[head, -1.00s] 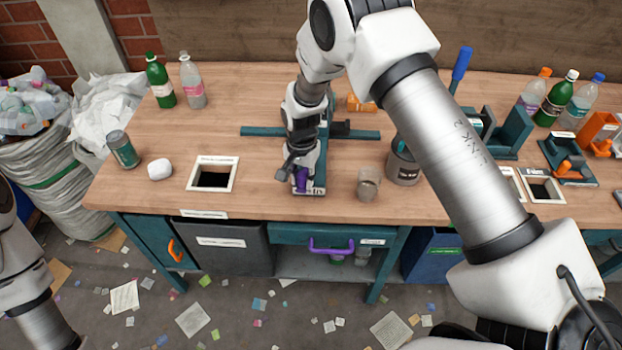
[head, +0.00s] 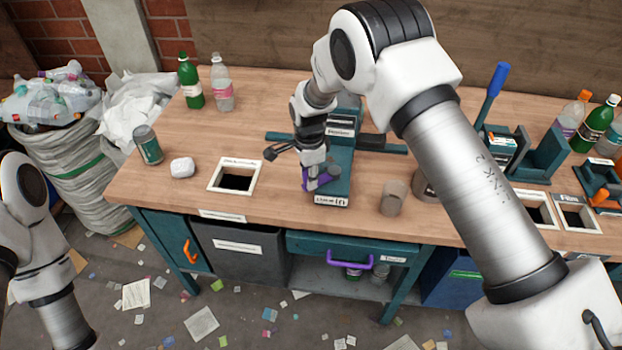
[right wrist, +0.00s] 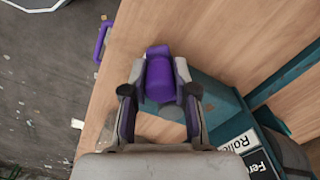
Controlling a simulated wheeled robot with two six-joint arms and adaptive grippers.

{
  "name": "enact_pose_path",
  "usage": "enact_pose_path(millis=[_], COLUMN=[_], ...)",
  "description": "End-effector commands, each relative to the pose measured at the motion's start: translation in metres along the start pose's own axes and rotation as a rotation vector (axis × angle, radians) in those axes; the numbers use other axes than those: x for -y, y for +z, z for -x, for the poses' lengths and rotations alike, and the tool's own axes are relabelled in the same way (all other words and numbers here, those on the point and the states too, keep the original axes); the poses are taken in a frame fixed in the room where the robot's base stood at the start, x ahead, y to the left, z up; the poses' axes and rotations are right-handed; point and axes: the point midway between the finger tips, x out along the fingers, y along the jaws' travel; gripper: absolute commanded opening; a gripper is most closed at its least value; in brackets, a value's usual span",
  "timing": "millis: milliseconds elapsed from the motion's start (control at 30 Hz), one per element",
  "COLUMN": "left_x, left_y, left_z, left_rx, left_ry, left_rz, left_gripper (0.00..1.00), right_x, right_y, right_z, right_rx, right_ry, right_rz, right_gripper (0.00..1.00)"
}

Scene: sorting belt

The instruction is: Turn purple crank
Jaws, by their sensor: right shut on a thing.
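The purple crank (head: 319,180) is on the front of a teal machine (head: 338,172) standing on the workbench. In the right wrist view its purple handle (right wrist: 160,78) sits between my right fingers. My right gripper (head: 313,176) reaches down from above and is shut on the handle; it also shows in the right wrist view (right wrist: 159,84). The crank's arm and pivot are largely hidden by my gripper. My left arm shows at the left edge, but its gripper is out of the picture.
A square bin opening (head: 237,177) and a white lump (head: 182,167) lie left of the machine. A grey cup (head: 393,198) stands close to its right. A purple drawer handle (head: 350,262) is below the bench's front edge. Bottles stand at the back left.

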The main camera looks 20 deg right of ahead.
Motion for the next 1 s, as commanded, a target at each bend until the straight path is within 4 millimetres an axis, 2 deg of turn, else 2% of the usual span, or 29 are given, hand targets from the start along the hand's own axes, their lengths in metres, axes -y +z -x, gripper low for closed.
enact_pose_path(millis=[433,467,500,833,933,1000], left_x=[0.0,0.0,0.0,0.0,0.0,0.0], left_y=[0.0,0.0,0.0,0.0,0.0,0.0], left_z=[-0.001,-0.001,-0.001,0.0,0.0,0.0], left_rx=[0.0,0.0,0.0,0.0,0.0,0.0], left_ry=[0.0,0.0,0.0,0.0,0.0,0.0], left_rz=[0.0,0.0,0.0,0.0,0.0,0.0], left_gripper=[0.0,0.0,0.0,0.0,0.0,0.0], right_x=[0.0,0.0,0.0,0.001,0.001,0.002], right_y=[0.0,0.0,0.0,0.0,0.0,0.0], right_z=[-0.001,-0.001,-0.001,0.001,0.011,0.024], right_rx=[0.0,0.0,0.0,0.0,0.0,-0.001], right_ry=[0.001,0.001,0.001,0.0,0.0,-0.002], right_rz=[-0.011,-0.011,-0.01,-0.01,-0.01,-0.01], right_gripper=[0.0,0.38,0.52,0.54,0.54,0.54])
